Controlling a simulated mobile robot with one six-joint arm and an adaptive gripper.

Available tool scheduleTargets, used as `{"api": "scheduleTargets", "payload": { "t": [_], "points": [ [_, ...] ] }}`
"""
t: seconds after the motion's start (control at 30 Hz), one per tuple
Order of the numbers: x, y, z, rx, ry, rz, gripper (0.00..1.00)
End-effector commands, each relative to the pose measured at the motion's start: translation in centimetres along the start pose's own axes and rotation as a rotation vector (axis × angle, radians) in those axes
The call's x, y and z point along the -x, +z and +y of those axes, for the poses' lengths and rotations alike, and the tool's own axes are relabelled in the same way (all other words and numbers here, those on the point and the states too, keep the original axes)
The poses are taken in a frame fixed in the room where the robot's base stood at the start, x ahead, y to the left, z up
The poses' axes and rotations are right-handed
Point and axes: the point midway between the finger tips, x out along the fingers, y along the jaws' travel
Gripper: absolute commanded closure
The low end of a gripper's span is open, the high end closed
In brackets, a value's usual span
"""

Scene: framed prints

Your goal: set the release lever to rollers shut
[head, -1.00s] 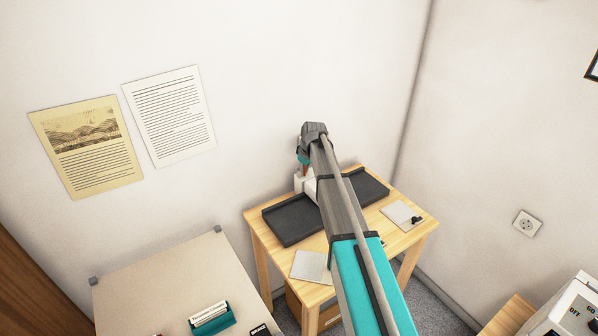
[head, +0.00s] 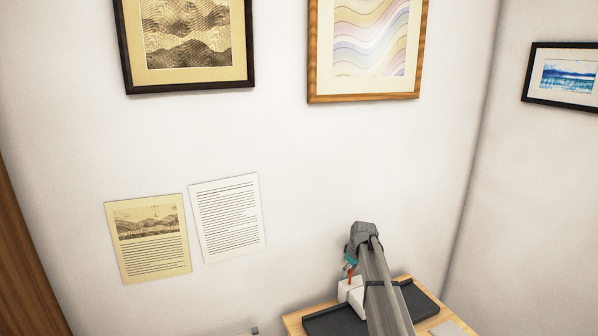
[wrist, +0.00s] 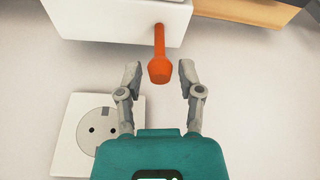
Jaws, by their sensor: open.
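The release lever (wrist: 159,66) is an orange rod with a thicker end. It sticks out from the white machine body (wrist: 110,18) in the wrist view. My gripper (wrist: 160,72) is open, with one grey finger on each side of the lever's thick end in the picture. Gaps show on both sides, and neither finger appears to touch it. In the head view the orange lever (head: 351,275) shows small beside my gripper (head: 349,264), above the white machine (head: 350,291). My arm hides part of the machine. I see no readable lever markings.
Dark trays (head: 335,321) flank the machine on a wooden table (head: 294,322) by the wall. A wall socket (wrist: 86,128) shows below left of the lever in the wrist view. Framed prints (head: 188,88) and paper sheets (head: 228,217) hang on the wall.

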Motion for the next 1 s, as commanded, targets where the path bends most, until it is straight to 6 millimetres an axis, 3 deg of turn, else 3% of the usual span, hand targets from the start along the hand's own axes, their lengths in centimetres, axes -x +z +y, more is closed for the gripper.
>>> {"api": "scheduleTargets", "payload": {
  "t": [0.03,0.1,0.33,1.0],
  "points": [
    [1.3,-0.3,0.0,0.0,0.0,0.0,0.52],
    [2.2,-0.6,0.0,0.0,0.0,0.0,0.52],
    [4.2,-1.1,0.0,0.0,0.0,0.0,0.52],
    [6.3,-1.6,0.0,0.0,0.0,0.0,0.52]
  ]
}}
